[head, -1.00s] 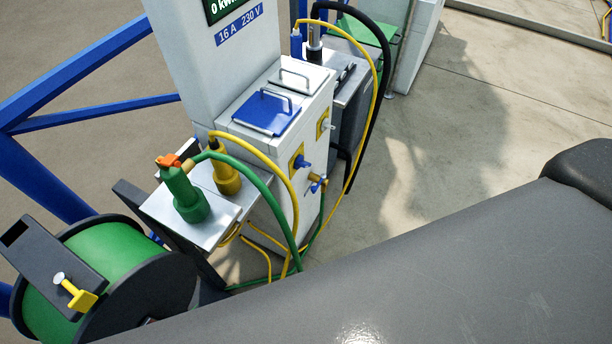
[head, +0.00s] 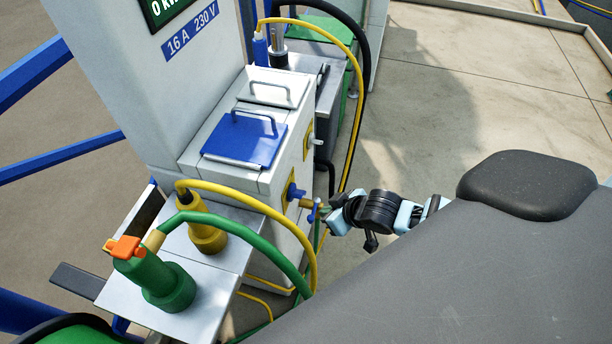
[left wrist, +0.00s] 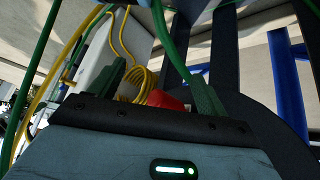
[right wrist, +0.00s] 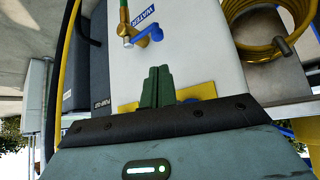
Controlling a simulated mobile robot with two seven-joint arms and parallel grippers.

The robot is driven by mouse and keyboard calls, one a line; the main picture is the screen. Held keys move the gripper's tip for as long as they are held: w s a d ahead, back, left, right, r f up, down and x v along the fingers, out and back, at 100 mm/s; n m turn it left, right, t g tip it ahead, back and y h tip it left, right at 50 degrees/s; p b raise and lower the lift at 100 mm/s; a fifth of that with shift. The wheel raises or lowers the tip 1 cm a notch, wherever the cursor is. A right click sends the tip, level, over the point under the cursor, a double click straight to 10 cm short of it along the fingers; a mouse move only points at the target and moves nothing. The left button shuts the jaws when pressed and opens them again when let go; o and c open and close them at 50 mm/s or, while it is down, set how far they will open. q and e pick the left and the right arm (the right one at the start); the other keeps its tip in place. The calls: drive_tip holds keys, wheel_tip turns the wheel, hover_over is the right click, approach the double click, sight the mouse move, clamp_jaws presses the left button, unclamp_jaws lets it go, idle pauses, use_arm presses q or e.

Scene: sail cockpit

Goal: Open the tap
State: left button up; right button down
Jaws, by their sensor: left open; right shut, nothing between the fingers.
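The tap is a small brass fitting (head: 306,203) with a blue handle (head: 314,211) on the side of the white pedestal. In the right wrist view the brass tap (right wrist: 125,30) and its blue handle (right wrist: 150,37) show beside a blue WATER label. My right gripper (head: 338,217) is right by the tap in the head view. Its fingers (right wrist: 156,88) are shut and empty, pointing at the pedestal face, apart from the handle in the wrist view. My left gripper (left wrist: 160,88) is open and empty, low near hoses; it is not seen in the head view.
Green (head: 250,238) and yellow (head: 300,215) hoses arch close to the tap. A shelf (head: 215,285) holds green (head: 168,285) and yellow (head: 207,238) connectors. A blue lid (head: 243,140) tops the pedestal. Open floor (head: 440,110) lies to the right.

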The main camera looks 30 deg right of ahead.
sight(311, 218)
drive_tip(key=shift+f, duration=0.1)
drive_tip(key=b+x, duration=0.2)
drive_tip(key=x, duration=0.6)
drive_tip(key=shift+w+f, duration=0.15)
drive_tip(key=shift+x, duration=0.75)
drive_tip(key=shift+a, duration=0.1)
